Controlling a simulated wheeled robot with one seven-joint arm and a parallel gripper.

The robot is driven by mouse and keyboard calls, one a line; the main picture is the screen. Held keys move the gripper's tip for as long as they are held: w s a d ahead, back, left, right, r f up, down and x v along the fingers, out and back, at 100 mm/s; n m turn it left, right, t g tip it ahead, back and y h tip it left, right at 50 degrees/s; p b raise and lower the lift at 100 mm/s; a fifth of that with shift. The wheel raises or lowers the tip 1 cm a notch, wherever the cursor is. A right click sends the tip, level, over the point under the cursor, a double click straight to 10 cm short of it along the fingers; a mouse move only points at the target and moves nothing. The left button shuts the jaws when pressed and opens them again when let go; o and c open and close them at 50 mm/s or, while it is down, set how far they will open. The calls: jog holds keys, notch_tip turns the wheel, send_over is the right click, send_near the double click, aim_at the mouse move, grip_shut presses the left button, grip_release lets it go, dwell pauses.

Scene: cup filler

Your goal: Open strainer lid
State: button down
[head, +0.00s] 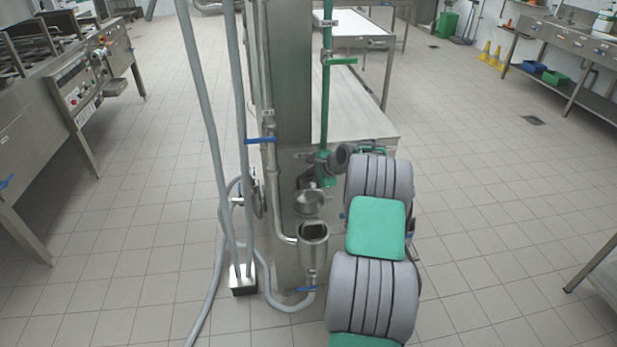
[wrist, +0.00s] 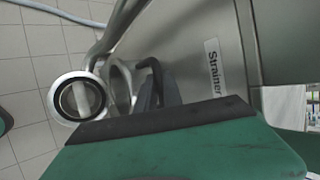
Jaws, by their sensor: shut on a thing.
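The strainer (head: 313,252) is a steel cup on a pipe beside the steel column, with its dark mouth showing from above. Its steel lid (head: 308,206) stands raised and tilted above the mouth, so the strainer is open. In the wrist view the round mouth (wrist: 58,97) is at left, with a light rim and a dark ring inside. The lid's curved edge (wrist: 121,72) shows beside it, partly hidden by my gripper. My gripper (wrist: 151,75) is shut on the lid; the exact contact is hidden. The green palm covers the lower part of the wrist view.
The steel column with a "Strainer" label (wrist: 214,68) is close to my gripper. Grey hoses (head: 205,110) and a blue-handled valve (head: 305,289) are near the strainer. A steel table (head: 355,110) stands behind.

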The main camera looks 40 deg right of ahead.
jog(key=shift+a, duration=0.15)
jog(key=c, duration=1.6)
grip_release()
jog(key=shift+a, duration=0.1)
jog(key=shift+c, duration=0.2)
jog(key=shift+o, duration=0.7)
jog(key=shift+d, duration=0.2)
jog(key=shift+s+d+r, duration=0.1)
jog(key=shift+s+r, duration=0.1)
jog(key=shift+s, duration=0.05)
jog(key=v, duration=0.7)
jog(key=shift+b, duration=0.3)
jog(key=shift+r, duration=0.1)
